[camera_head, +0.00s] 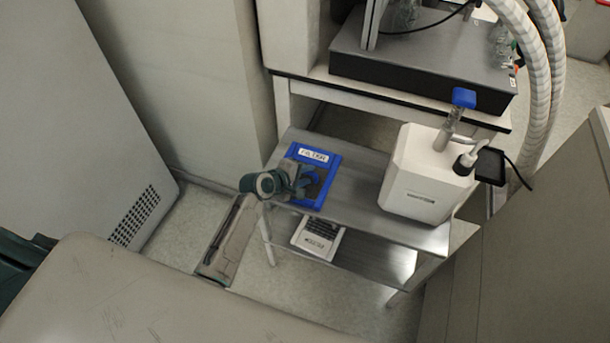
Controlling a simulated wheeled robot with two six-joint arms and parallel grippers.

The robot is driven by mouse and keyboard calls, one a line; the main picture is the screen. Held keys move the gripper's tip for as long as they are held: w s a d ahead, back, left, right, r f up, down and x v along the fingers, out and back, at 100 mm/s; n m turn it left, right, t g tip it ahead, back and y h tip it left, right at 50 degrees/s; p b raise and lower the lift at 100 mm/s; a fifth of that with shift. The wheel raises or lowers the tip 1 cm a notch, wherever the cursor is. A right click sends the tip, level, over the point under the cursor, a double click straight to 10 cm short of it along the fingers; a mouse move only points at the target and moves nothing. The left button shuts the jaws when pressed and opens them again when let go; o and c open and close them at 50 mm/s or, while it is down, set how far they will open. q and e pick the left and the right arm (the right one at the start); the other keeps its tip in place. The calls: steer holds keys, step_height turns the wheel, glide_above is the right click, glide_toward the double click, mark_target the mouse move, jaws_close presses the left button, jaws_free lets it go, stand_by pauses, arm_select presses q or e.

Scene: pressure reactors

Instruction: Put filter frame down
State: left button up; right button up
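The filter frame (324,159) is a flat blue frame with a dark middle and a white label reading "FILTER". It is at the left end of the metal cart's top shelf (357,184), either on it or just above it; I cannot tell which. My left gripper (304,183) is over the frame's lower left part and hides some of it. The fingers are small and dark against the frame, so I cannot tell whether they are open or shut on it. My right gripper is not in view.
A white box-shaped device (418,185) with a blue-topped glass piece stands on the shelf's right side. A laptop-like item (318,235) lies on the lower shelf. A bench (395,91) stands behind the cart. Bare shelf lies between frame and device.

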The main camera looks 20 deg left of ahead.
arm_select(q)
steer(key=shift+o, duration=0.5)
steer(key=shift+r, duration=0.1)
steer(key=v, duration=1.2)
